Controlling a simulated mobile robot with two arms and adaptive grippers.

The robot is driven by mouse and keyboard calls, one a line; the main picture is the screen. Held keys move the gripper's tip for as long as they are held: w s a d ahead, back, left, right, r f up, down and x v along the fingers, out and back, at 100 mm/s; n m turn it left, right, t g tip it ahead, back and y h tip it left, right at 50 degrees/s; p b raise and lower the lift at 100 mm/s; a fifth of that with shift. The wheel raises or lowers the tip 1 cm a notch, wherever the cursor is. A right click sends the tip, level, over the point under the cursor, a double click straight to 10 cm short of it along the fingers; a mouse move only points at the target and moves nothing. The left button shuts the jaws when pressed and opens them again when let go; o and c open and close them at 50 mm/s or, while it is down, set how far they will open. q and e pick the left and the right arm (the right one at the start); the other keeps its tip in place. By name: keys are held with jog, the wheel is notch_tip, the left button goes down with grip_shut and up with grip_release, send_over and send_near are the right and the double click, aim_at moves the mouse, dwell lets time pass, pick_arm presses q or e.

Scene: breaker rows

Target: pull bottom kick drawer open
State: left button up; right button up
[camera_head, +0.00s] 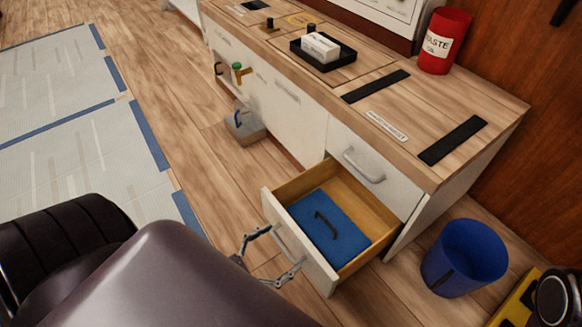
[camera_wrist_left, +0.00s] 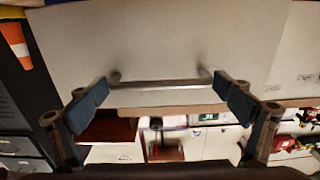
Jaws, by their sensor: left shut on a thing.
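The bottom drawer (camera_head: 318,271) stands pulled out from the white cabinet below the wooden counter. Its open top shows wooden inner walls and a blue flat piece (camera_head: 345,226) with a dark hook-shaped item on it. My left gripper (camera_head: 286,246) is at the drawer's front, with its fingers at the bar handle (camera_wrist_left: 160,86). My right gripper is not in view.
A blue bin (camera_head: 464,258) stands on the floor right of the drawer. A yellow and black object (camera_head: 518,305) is at the lower right. A grey box (camera_head: 243,127) sits on the floor by the cabinet. The counter holds a black tray (camera_head: 323,52) and a red waste bin (camera_head: 444,40).

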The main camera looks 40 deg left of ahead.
pick_arm(q)
jog(key=shift+s, duration=0.2)
jog(key=o, duration=1.3)
jog(key=shift+s+a, duration=0.1)
jog(key=v, duration=1.1)
jog(key=shift+s+a, duration=0.1)
jog(key=shift+s, duration=0.3)
